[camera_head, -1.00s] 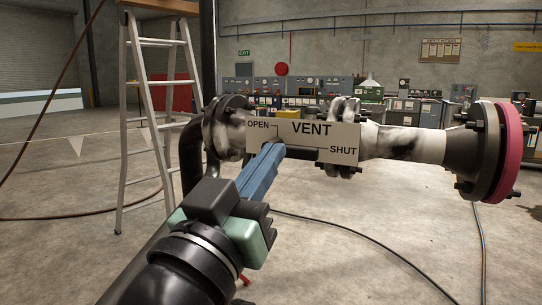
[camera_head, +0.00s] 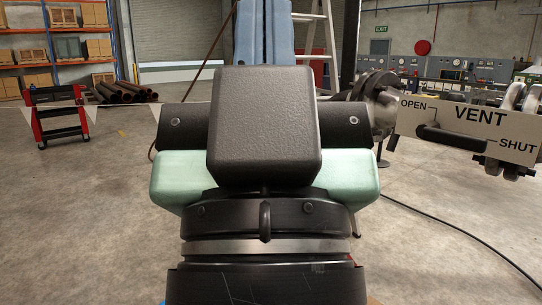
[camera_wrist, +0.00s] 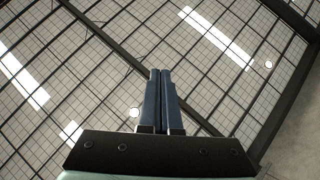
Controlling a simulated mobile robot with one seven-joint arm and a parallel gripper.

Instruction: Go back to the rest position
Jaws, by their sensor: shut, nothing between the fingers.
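My gripper (camera_head: 264,32) rises in the centre of the head view, its two blue fingers pointing up and side by side. It also shows in the wrist view (camera_wrist: 160,74), fingers together with nothing between them. The VENT sign (camera_head: 475,128), marked OPEN and SHUT, is at the right of the head view, on the flanged spool (camera_head: 385,104). A dark handle (camera_head: 455,142) lies across the sign from near OPEN toward SHUT. My gripper is well left of the sign and apart from it. The spool's right end is outside the view.
A stepladder (camera_head: 322,45) stands behind my gripper. A red trolley (camera_head: 58,113), dark pipes (camera_head: 125,92) and shelving (camera_head: 60,45) are at the left. Bare floor lies left of my arm. A cable (camera_head: 460,240) runs over the floor at the right.

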